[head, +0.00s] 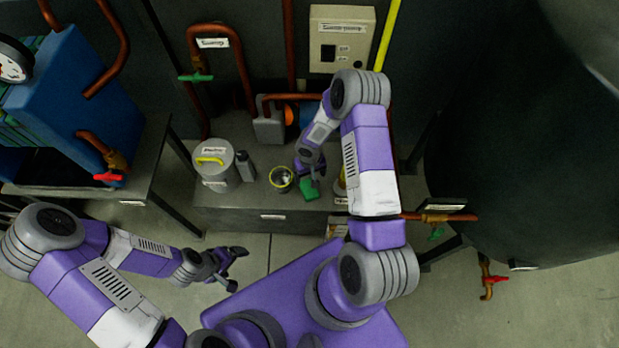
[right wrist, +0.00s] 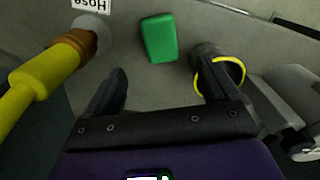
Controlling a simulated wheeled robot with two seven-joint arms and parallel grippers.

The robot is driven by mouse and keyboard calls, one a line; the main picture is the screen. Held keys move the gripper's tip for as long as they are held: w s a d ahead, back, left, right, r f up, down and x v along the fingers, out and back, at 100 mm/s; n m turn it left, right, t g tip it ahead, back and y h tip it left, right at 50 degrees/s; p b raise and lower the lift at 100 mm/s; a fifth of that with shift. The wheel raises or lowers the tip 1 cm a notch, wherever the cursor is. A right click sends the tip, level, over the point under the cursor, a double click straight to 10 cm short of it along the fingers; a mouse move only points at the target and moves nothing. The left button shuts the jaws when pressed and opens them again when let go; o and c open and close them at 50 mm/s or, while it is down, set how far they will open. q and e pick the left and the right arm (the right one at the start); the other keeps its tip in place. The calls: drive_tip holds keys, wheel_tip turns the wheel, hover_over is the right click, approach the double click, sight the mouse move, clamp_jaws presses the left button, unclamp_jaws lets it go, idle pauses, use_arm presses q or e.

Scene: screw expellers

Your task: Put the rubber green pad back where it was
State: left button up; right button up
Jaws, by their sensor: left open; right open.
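The green pad (head: 309,190) lies flat on the grey bench top, close to its front edge. In the right wrist view the pad (right wrist: 159,38) is ahead of the fingers and lies apart from them. My right gripper (head: 312,178) is open and empty, over the bench by the pad; its two fingers show in the right wrist view (right wrist: 163,88). My left gripper (head: 234,266) is open and empty, low over the floor in front of the bench.
A dark cup with a yellow rim (head: 281,179) stands left of the pad. A yellow hose (right wrist: 40,75) lies on its other side. A large dark tank (head: 530,150) is at right.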

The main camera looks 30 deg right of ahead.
drive_tip(key=s+a+r+y, duration=0.2)
drive_tip(key=s+a, duration=0.5)
drive_tip(key=a, duration=0.1)
drive_tip(key=s+a+r+y, duration=0.1)
drive_tip(key=s+a+y, duration=0.1)
drive_tip(key=s+a, duration=0.6)
drive_tip(key=shift+r+m+t, duration=0.3)
drive_tip(key=shift+r+m, duration=0.05)
drive_tip(key=shift+m, duration=0.05)
